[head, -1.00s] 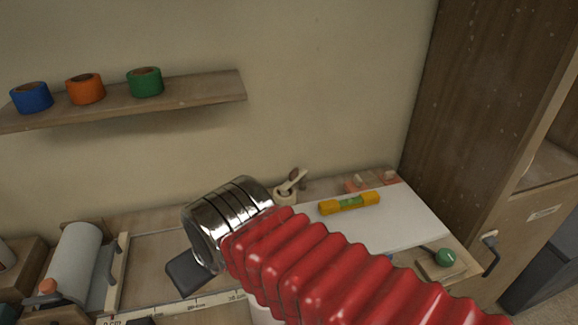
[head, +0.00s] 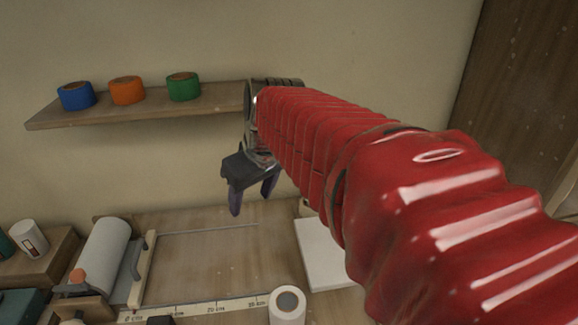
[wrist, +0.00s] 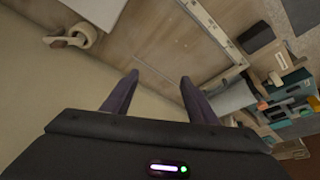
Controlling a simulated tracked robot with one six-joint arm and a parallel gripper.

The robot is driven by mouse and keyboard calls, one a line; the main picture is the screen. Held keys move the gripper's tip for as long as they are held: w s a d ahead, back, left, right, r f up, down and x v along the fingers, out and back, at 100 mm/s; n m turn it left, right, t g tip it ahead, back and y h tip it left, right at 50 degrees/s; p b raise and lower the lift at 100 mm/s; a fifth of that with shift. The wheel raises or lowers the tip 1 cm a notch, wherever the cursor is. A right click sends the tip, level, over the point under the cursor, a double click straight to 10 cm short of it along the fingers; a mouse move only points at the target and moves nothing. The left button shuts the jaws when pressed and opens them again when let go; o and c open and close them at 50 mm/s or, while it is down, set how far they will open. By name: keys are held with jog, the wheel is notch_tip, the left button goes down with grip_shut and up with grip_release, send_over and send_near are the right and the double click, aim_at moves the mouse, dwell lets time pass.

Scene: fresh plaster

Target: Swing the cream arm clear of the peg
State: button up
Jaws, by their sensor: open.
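A cream bar (head: 143,270) lies at the left end of the wooden board, beside a white roll (head: 105,250), with a dark handle near it. It may be the cream arm; I cannot make out a peg for certain. An orange knob (head: 77,276) sits at the roll's near end. My gripper (head: 250,203) is open and empty, fingers pointing down, in the air over the board's right part, well right of the bar. In the wrist view, my gripper (wrist: 160,78) has both fingers spread with nothing between them; the white roll (wrist: 230,95) lies beyond the right finger.
A shelf (head: 140,115) with blue, orange and green tape rolls hangs on the wall behind my gripper. A ruler strip (head: 190,309) edges the board's front. A white roll (head: 287,304) stands at the front. The board's middle is clear.

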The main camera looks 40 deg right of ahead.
jog(key=w+d+f, duration=0.1)
jog(key=w+d, duration=0.1)
jog(key=d, duration=1.4)
jog(key=w+d+f+n, duration=0.1)
jog(key=w+d+f, duration=0.1)
jog(key=d, duration=1.4)
jog(key=shift+w+f+y, duration=0.15)
jog(key=shift+y, duration=0.25)
jog(key=x, duration=1.3)
jog(key=shift+w+f, duration=0.15)
jog(key=shift+f, duration=0.2)
jog(key=shift+c, duration=0.5)
